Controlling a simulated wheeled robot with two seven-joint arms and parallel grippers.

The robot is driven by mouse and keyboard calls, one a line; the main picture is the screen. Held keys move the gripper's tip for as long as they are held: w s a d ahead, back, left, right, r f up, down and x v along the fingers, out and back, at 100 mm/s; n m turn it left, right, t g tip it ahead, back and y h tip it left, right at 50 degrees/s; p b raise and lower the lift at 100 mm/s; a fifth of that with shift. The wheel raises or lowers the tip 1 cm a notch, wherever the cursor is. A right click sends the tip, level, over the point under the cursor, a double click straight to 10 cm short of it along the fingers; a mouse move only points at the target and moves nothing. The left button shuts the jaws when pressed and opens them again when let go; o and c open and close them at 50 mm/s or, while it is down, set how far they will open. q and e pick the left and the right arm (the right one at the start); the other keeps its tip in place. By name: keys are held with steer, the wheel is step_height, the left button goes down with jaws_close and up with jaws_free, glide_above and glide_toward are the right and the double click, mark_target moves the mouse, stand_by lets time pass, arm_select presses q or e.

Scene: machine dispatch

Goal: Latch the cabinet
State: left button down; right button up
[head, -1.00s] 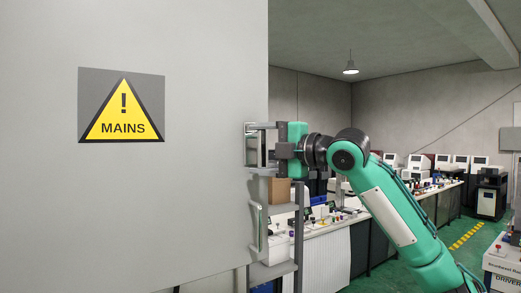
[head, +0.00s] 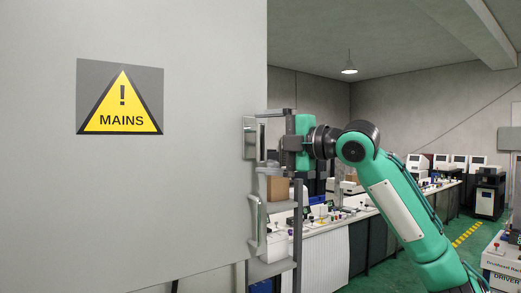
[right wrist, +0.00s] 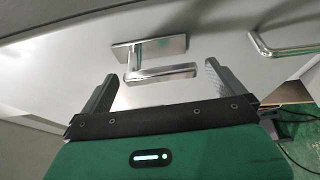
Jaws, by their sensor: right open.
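The cabinet door (head: 170,200) is a large light-grey panel filling the left of the head view. Its metal latch handle (head: 250,138) sits near the right edge. In the right wrist view, the latch (right wrist: 150,50) shows as a plate with a lever (right wrist: 160,73) beside it. My right gripper (head: 270,138) is at the door's edge by the latch. In the right wrist view, its open fingers (right wrist: 160,78) stand either side of the lever, with nothing gripped. I cannot tell whether a finger touches it. My left gripper is not in view.
A yellow MAINS warning sign (head: 121,98) is on the door. A fixed pull bar (head: 256,228) is below the latch; it also shows in the right wrist view (right wrist: 285,45). Benches with equipment (head: 330,215) stand behind my right arm.

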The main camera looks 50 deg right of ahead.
steer(key=s+d+b, duration=0.2)
steer(key=s+b, duration=0.3)
steer(key=s, duration=0.6)
steer(key=shift+s+b, duration=0.35)
steer(key=shift+b, duration=0.05)
